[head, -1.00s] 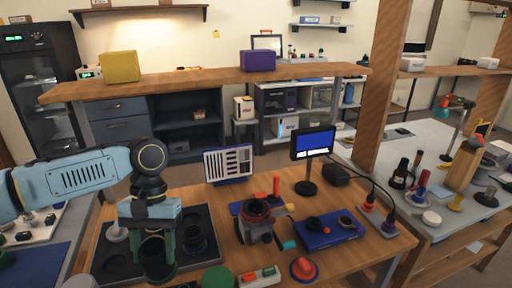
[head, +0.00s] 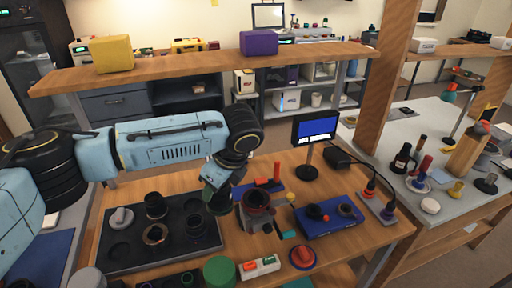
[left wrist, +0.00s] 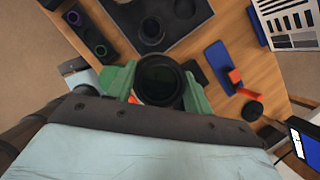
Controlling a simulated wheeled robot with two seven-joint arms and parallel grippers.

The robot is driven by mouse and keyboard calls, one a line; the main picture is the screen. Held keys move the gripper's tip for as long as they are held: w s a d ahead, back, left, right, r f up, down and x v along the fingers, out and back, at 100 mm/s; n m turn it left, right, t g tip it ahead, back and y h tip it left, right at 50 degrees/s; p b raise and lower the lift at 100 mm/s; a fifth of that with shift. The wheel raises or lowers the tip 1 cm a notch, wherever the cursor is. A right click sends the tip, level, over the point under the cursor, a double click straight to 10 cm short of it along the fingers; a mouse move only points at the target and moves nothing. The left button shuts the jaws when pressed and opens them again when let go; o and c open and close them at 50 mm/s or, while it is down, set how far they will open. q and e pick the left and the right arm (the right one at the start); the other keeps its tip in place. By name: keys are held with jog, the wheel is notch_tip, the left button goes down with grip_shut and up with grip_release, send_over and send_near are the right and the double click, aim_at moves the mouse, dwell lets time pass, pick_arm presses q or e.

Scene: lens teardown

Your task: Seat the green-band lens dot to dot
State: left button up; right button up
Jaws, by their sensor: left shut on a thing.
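My left gripper (head: 216,196) has green fingers, which also show in the left wrist view (left wrist: 158,88). It is shut on a dark round lens (left wrist: 160,76) and holds it above the table. No green band or dot can be made out on the lens. A dark barrel with a reddish inner rim (head: 257,199) stands in a holder just right of the gripper in the head view. In the left wrist view the lens and fingers hide most of that spot. My right gripper is not in view.
A black tray (head: 205,246) with ring and cylinder parts lies left of the gripper. A blue box (head: 325,225), small screen (head: 315,128), red knob (head: 303,257), green round thing (head: 219,272) and switch box (head: 258,267) stand around the barrel.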

pick_arm(q)
jog(key=w+d+r+m+t+h+p, duration=0.1)
jog(key=w+d+r+m+h+p, duration=0.15)
jog(key=d+m, duration=0.4)
jog(key=w+d+r+m+t+h+p, duration=0.1)
jog(key=w+d+r+m+h, duration=0.2)
jog(key=m, duration=0.7)
notch_tip(320, 180, down, 6)
jog(key=b, duration=0.5)
jog(key=shift+s+a, duration=0.25)
jog(key=shift+s, duration=0.2)
jog(key=shift+m+h, duration=0.25)
jog(key=shift+r+p, duration=0.1)
jog(key=shift+p, duration=0.3)
jog(key=shift+p, duration=0.7)
dwell(0.3)
